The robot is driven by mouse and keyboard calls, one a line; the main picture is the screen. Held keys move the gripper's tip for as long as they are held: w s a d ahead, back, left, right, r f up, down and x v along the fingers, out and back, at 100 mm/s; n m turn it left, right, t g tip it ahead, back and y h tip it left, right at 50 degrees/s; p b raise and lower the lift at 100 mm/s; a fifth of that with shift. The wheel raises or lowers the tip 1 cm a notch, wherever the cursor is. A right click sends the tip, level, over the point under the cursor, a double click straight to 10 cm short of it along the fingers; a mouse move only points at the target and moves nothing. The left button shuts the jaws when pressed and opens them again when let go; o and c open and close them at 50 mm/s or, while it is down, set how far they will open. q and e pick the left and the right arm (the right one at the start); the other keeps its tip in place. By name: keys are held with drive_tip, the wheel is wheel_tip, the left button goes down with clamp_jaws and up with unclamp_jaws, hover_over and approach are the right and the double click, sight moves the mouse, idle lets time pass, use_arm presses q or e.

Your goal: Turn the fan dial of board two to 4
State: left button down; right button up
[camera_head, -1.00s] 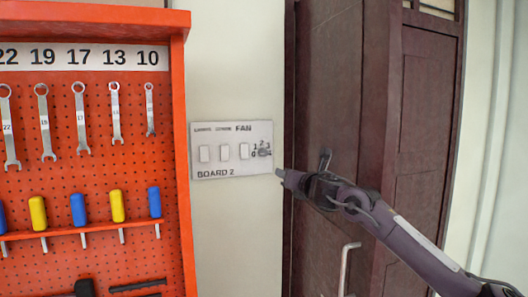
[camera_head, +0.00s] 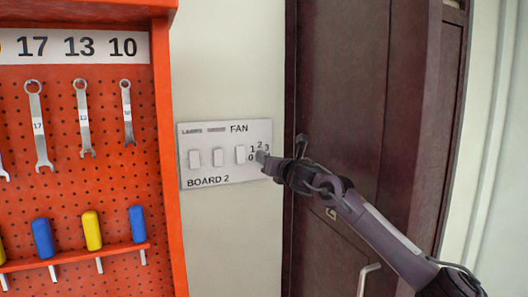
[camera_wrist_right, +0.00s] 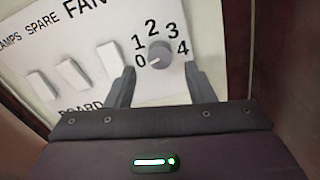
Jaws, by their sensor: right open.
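Board two (camera_head: 200,171) is a pale wall plate marked BOARD 2, with white rocker switches and a fan dial. In the right wrist view the fan dial (camera_wrist_right: 160,53) is a round grey knob ringed by the numbers 0 to 4. Its light mark points to the lower left, toward 0. My right gripper (camera_wrist_right: 160,72) is open, with one finger on each side of the dial in that view. I cannot tell whether the fingers touch it. In the head view my right gripper (camera_head: 263,161) covers most of the dial. My left gripper is not in view.
An orange tool pegboard (camera_head: 166,220) with wrenches and coloured-handled tools stands left of the board. A dark wooden door (camera_head: 345,60) with a metal handle (camera_head: 366,279) is on the right. Rocker switches (camera_wrist_right: 111,56) sit close to the left finger in the wrist view.

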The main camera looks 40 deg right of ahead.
drive_tip(key=p+x, duration=0.2)
drive_tip(key=x, duration=0.2)
drive_tip(key=shift+w+f, duration=0.1)
drive_tip(key=shift+w, duration=0.3)
drive_tip(key=shift+c, duration=1.2)
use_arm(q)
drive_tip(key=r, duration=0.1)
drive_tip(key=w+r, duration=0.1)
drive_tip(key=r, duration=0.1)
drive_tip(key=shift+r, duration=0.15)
use_arm(e)
drive_tip(key=shift+d, duration=0.1)
drive_tip(key=c, duration=0.8)
